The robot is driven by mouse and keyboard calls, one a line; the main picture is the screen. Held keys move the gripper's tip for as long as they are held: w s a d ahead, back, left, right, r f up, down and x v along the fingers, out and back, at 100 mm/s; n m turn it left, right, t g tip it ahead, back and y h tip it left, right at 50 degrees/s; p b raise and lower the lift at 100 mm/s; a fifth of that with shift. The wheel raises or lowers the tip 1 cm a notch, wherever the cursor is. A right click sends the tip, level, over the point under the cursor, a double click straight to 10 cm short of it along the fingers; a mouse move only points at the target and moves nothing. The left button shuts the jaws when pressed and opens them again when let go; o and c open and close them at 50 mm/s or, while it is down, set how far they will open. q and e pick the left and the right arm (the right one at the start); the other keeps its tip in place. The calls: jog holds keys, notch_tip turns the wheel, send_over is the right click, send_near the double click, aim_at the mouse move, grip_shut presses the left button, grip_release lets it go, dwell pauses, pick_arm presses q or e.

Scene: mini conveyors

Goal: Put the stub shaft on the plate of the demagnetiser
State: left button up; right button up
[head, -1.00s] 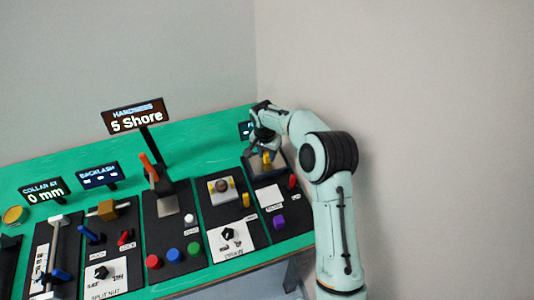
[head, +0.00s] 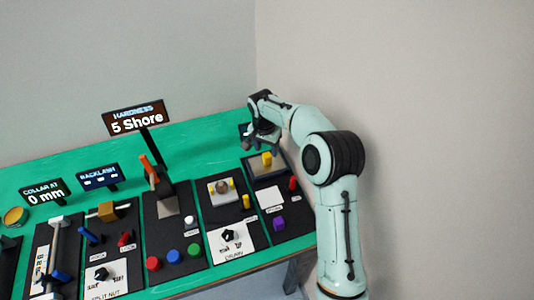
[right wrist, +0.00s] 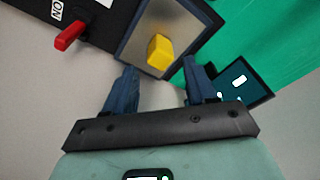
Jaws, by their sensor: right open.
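The yellow stub shaft (head: 267,158) stands on the grey plate (head: 262,170) of the demagnetiser, on the panel at the table's right end. In the right wrist view the shaft (right wrist: 160,52) sits on the bare metal plate (right wrist: 178,22) inside its dark rim. My right gripper (head: 263,148) is open and empty, just above and behind the shaft. In the right wrist view its two blue fingers (right wrist: 158,72) are well apart, with a gap between them and the shaft. My left gripper is not in view.
A red switch (head: 292,183) and a purple knob (head: 279,223) are on the same panel. A small dark display (right wrist: 240,82) stands behind the plate. Panels with levers and coloured buttons fill the table to the left. The green tabletop (head: 205,145) behind them is mostly clear.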

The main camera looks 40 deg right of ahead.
notch_tip(320, 180, up, 7)
jog(key=shift+s+a, duration=0.2)
jog(key=shift+a, duration=0.2)
jog(key=shift+r, duration=0.1)
